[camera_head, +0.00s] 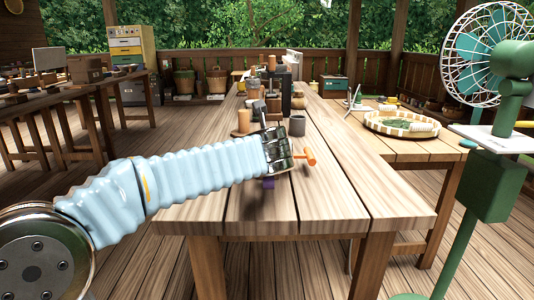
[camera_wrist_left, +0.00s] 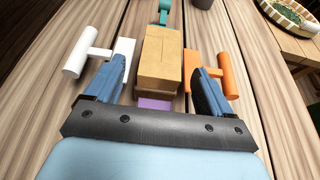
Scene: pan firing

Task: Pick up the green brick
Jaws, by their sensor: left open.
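A small teal-green piece (camera_wrist_left: 164,12) lies at the top edge of the left wrist view, partly cut off. I cannot tell for sure whether it is the green brick. My left gripper (camera_wrist_left: 159,68) is open over the table, its blue fingers on either side of a tan block (camera_wrist_left: 160,55). No firm contact with the block shows. In the head view the left gripper (camera_head: 280,150) is low over the table's near part and hides most pieces there. My right gripper is not in view.
A white handled piece (camera_wrist_left: 90,53) lies left of the tan block, an orange one (camera_wrist_left: 222,72) right. A purple piece (camera_wrist_left: 154,103) is close to the gripper base. The near table (camera_head: 345,205) is clear at right.

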